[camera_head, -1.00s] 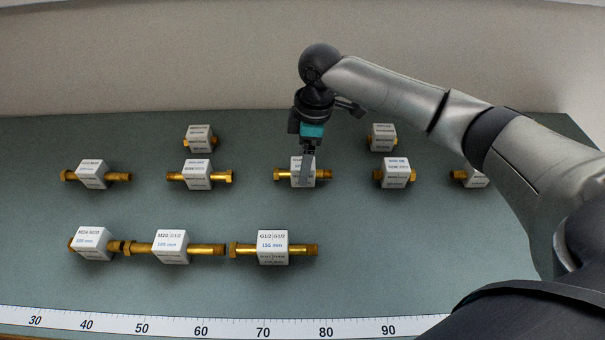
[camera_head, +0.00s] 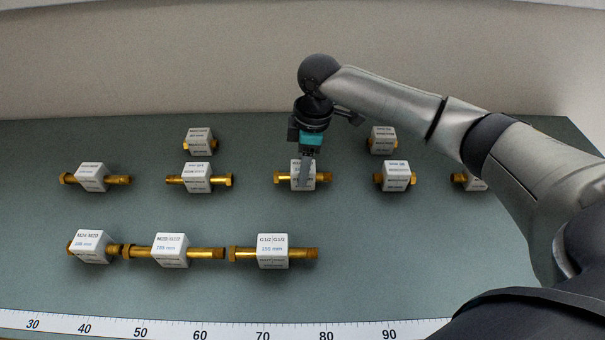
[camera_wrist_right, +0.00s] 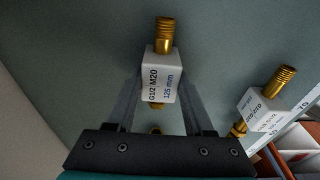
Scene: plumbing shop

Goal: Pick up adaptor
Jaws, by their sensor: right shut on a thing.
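The adaptor (camera_head: 322,176) is a brass fitting with a white labelled block around its middle, in the middle row on the green table. My right gripper (camera_head: 304,184) comes down on it from above, its fingers at the white block. In the right wrist view the block of the adaptor (camera_wrist_right: 160,78) reads G1/2 M20, 125 mm. There the right gripper's fingers (camera_wrist_right: 158,100) lie on either side of the block, shut on it. Whether the adaptor is clear of the table cannot be told. The left gripper is not in view.
Similar adaptors stand around: one to the left (camera_head: 197,176), one to the right (camera_head: 396,176), and a front row with a G1/2 G1/2 piece (camera_head: 273,251). A ruler strip (camera_head: 230,331) runs along the front edge. The table between the rows is bare.

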